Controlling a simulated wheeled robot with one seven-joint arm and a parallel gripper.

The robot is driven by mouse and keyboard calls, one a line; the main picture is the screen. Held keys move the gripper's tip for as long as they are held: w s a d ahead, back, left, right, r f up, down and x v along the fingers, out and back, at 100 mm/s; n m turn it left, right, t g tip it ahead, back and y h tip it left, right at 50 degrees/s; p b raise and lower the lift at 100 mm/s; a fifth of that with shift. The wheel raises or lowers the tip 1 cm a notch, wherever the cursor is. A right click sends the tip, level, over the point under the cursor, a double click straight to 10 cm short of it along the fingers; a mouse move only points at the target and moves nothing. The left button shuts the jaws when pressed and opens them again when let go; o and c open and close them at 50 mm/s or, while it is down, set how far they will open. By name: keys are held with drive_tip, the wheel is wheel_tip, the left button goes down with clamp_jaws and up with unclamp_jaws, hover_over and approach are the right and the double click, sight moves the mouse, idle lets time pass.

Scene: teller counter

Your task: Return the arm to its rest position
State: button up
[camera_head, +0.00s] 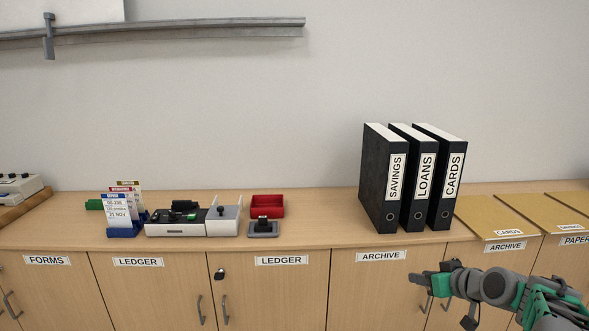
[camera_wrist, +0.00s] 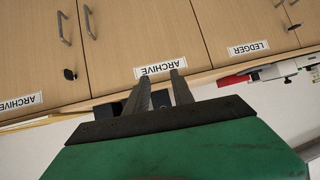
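My gripper (camera_head: 418,279) is at the lower right of the head view, with its fingers pointing left. It appears in front of the cabinet doors, below the counter's front edge. In the wrist view my gripper (camera_wrist: 160,82) shows two grey fingers with a gap between them and nothing held. My grey and green arm (camera_head: 500,288) runs off to the lower right. In the wrist view the scene appears upside down, with an ARCHIVE label (camera_wrist: 161,66) seen near the fingertips.
Black binders (camera_head: 383,180) marked SAVINGS, LOANS and CARDS stand upright on the counter (camera_head: 320,220). Yellow folders (camera_head: 500,216) lie to their right. A red tray (camera_head: 267,205), a stamp pad (camera_head: 263,229) and a card holder (camera_head: 126,229) are further left. Counter space left of the binders is clear.

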drive_tip(key=s+a+r+g+h+p, duration=0.1)
drive_tip(key=s+a+r+g+p, duration=0.1)
drive_tip(key=s+a+r+p, duration=0.4)
drive_tip(key=s+a+r+g+p, duration=0.2)
drive_tip(key=s+a+r+p, duration=0.2)
drive_tip(key=a+r+p, duration=0.35)
drive_tip(key=s+a+r+m+g+h+p, duration=0.1)
drive_tip(key=s+a+r+g+p, duration=0.1)
drive_tip(key=s, duration=0.5)
drive_tip(key=s+a+r+m+g+h+p, duration=0.1)
drive_tip(key=s+a+r+p, duration=0.3)
drive_tip(key=s+p, duration=0.2)
drive_tip(key=shift+s+r+g, duration=0.15)
drive_tip(key=shift+s+g, duration=0.25)
drive_tip(key=shift+s, duration=0.5)
